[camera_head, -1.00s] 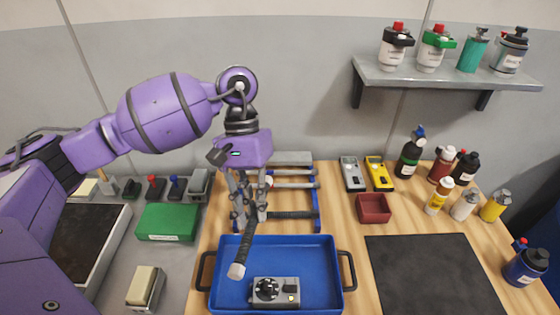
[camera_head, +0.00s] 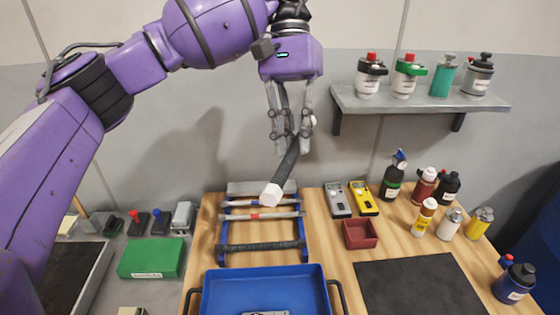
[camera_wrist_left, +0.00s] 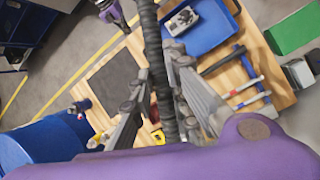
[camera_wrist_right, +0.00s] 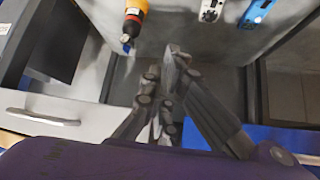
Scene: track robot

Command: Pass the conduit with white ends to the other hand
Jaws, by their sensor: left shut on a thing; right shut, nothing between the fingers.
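The conduit's ribbed body (camera_wrist_left: 153,45) also runs between the fingers in the left wrist view. My right gripper (camera_wrist_right: 172,62) shows only in its own wrist view, shut with nothing between the fingers and apart from the conduit.
A blue rack (camera_head: 222,238) holds several rods, one of them dark. A blue tray (camera_head: 315,280) stands in front of it. A red bin (camera_head: 360,234), a dark mat (camera_head: 420,287) and several bottles lie to the right. A shelf (camera_head: 415,101) with bottles juts from the wall.

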